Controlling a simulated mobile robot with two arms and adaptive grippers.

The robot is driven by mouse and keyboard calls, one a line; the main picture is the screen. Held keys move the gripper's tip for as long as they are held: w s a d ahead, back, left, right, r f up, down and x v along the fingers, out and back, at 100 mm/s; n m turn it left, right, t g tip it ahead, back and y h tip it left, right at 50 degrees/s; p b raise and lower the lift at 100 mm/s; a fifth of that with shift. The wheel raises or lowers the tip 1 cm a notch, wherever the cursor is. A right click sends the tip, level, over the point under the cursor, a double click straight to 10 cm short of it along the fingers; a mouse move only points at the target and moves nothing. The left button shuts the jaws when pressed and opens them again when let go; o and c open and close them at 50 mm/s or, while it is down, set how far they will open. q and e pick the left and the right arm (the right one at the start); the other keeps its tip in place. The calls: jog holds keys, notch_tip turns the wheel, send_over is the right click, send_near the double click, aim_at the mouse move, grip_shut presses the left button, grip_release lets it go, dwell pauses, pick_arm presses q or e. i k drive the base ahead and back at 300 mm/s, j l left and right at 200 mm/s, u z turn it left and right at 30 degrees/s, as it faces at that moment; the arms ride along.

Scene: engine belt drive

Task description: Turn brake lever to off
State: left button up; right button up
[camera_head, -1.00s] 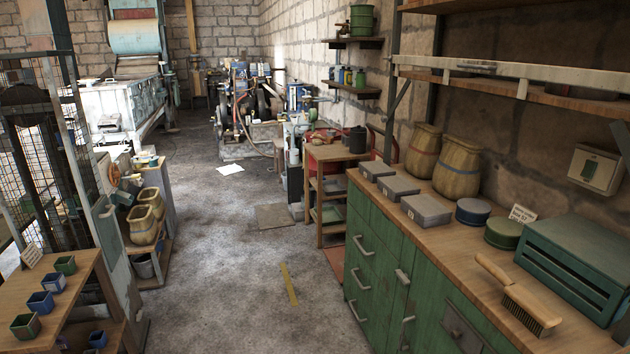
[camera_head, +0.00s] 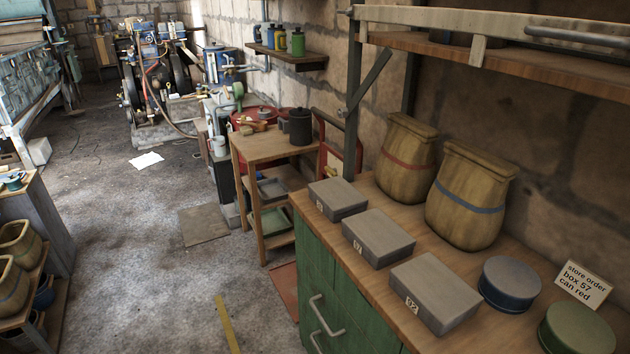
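The engine (camera_head: 155,75) with its dark wheels stands at the far end of the floor, left of centre in the head view. A red hose hangs on its front. I cannot make out a brake lever on it at this distance. Neither of my grippers shows in the head view.
A shelf with pots is at left. Concrete floor (camera_head: 130,250) between is open, with a white paper (camera_head: 146,161).

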aim_at(333, 172)
jog(key=i+z, duration=0.1)
jog(key=z, duration=0.25)
jog(key=i+z, duration=0.1)
jog(key=z, duration=0.25)
jog(key=i+j+z, duration=0.2)
jog(key=j+z, duration=0.15)
jog(key=j, duration=0.2)
jog(key=i+j+z, duration=0.1)
jog(key=j+z, duration=0.65)
jog(key=j, duration=0.35)
